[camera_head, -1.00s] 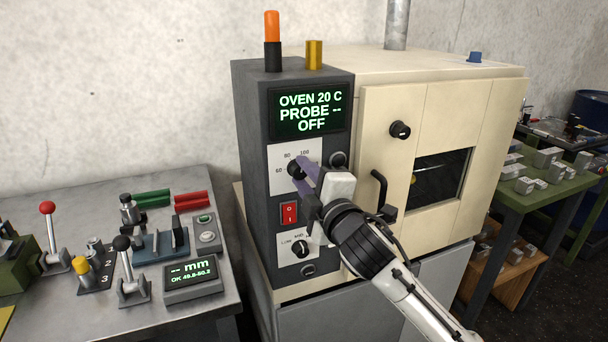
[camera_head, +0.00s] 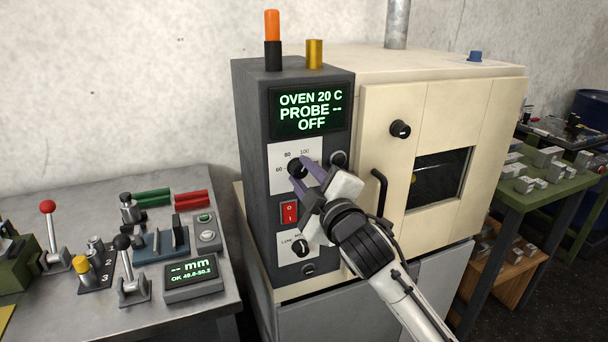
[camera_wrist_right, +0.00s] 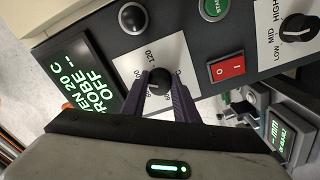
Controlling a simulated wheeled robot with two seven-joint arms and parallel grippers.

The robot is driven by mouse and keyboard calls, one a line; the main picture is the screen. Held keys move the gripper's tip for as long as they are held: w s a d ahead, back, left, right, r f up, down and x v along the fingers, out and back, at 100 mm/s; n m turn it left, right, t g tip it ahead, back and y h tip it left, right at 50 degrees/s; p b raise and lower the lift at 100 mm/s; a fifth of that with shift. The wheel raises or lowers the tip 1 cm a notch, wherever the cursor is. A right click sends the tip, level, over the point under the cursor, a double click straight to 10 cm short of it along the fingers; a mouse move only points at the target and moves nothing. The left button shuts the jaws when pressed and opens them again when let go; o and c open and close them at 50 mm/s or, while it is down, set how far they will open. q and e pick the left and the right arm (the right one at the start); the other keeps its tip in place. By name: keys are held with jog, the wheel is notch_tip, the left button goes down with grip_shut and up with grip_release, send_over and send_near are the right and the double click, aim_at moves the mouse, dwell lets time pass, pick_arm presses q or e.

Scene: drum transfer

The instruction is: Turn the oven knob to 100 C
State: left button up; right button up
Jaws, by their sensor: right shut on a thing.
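The oven knob (camera_head: 297,168) is a round black dial on a white scale plate of the dark control panel, with 60, 80 and 100 readable in the head view. In the right wrist view the knob (camera_wrist_right: 158,80) sits between the purple fingertips, with 120 readable beside it. My right gripper (camera_head: 306,177) is shut on the knob and is rolled at an angle. The knob's pointer is hidden by the fingers. The display (camera_head: 310,111) reads OVEN 20 C, PROBE --, OFF. My left gripper is not in view.
Below the knob are a red switch (camera_head: 289,212) and a smaller selector knob (camera_head: 300,247). The oven door handle (camera_head: 379,192) is right of my gripper. A bench (camera_head: 100,320) with levers and a gauge stands at the left.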

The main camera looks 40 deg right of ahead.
jog(key=o, duration=1.1)
jog(key=shift+c, duration=0.2)
jog(key=b+v, duration=0.1)
jog(key=v, duration=0.9)
jog(key=shift+s, duration=0.2)
jog(key=s+a+f+m+g+y, duration=0.1)
jog(key=a+f+g, duration=0.15)
jog(key=f, duration=0.65)
jog(key=s+a+f+m+g+y, duration=0.1)
jog(key=s+a+f+y, duration=0.15)
jog(key=f, duration=0.65)
jog(key=a+f+m+g+y, duration=0.1)
jog(key=a+f+g, duration=0.15)
jog(key=f, duration=0.65)
jog(key=s+a+f+m+g+y, duration=0.1)
jog(key=s+a+f+m, duration=0.1)
jog(key=s+a+f, duration=0.2)
jog(key=s+a+f+m+g+y, duration=0.1)
jog(key=s+a+f, duration=0.4)
jog(key=s+f, duration=0.5)
notch_tip(320, 180, down, 3)
jog(key=shift+s+r+m+g, duration=0.15)
jog(key=shift+s+m+g, duration=0.25)
jog(key=shift+m, duration=0.2)
